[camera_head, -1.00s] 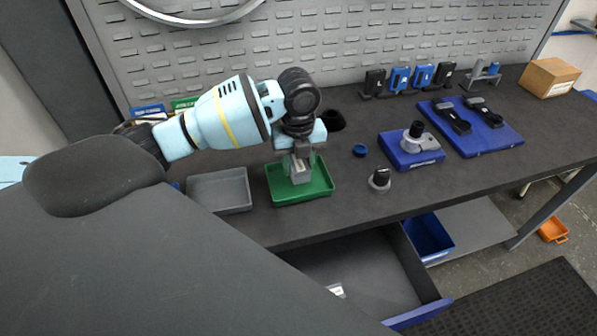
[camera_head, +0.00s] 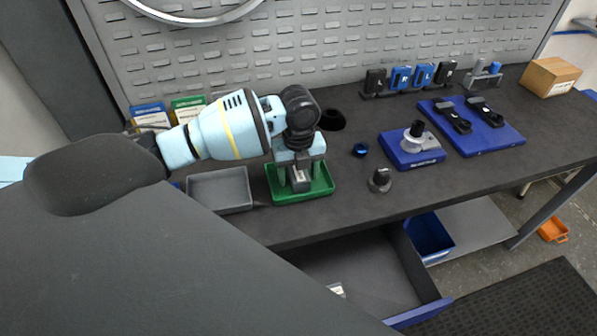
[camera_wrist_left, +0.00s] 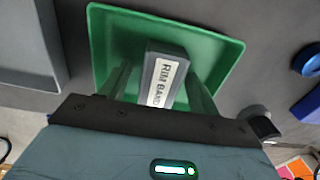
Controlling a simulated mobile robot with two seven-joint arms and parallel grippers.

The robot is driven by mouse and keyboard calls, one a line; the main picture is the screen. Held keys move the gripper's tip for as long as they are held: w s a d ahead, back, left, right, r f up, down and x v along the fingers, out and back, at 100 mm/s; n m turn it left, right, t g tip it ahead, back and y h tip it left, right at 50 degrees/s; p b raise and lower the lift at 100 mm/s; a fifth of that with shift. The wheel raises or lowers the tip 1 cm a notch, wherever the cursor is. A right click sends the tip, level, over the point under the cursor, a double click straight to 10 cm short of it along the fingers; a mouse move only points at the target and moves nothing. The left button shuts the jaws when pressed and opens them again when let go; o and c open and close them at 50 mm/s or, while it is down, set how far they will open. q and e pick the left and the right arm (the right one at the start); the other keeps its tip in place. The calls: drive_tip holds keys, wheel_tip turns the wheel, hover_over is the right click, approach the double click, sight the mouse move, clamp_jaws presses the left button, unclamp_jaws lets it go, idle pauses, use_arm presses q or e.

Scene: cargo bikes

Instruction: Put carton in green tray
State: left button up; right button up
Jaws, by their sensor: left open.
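The carton is a small grey box with a white "RIM BAND" label (camera_wrist_left: 165,77). It stands in the green tray (camera_wrist_left: 222,45), between my left gripper's fingers, with a gap on each side. In the head view the carton (camera_head: 301,181) is partly covered by my left gripper (camera_head: 300,177). That gripper is open and reaches down into the green tray (camera_head: 296,198), its fingers on either side of the carton. My right gripper is not in view.
A grey tray (camera_head: 220,190) is left of the green one. A dark knob-like part (camera_head: 380,180), a blue cap (camera_head: 360,150) and a blue fixture (camera_head: 411,149) stand to the right. A drawer (camera_head: 365,270) is open below. The front right bench top is clear.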

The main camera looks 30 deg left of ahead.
use_arm(q)
drive_tip(key=shift+r, duration=0.1)
wheel_tip(320, 180, up, 12)
drive_tip(key=shift+p, duration=0.4)
idle(0.4)
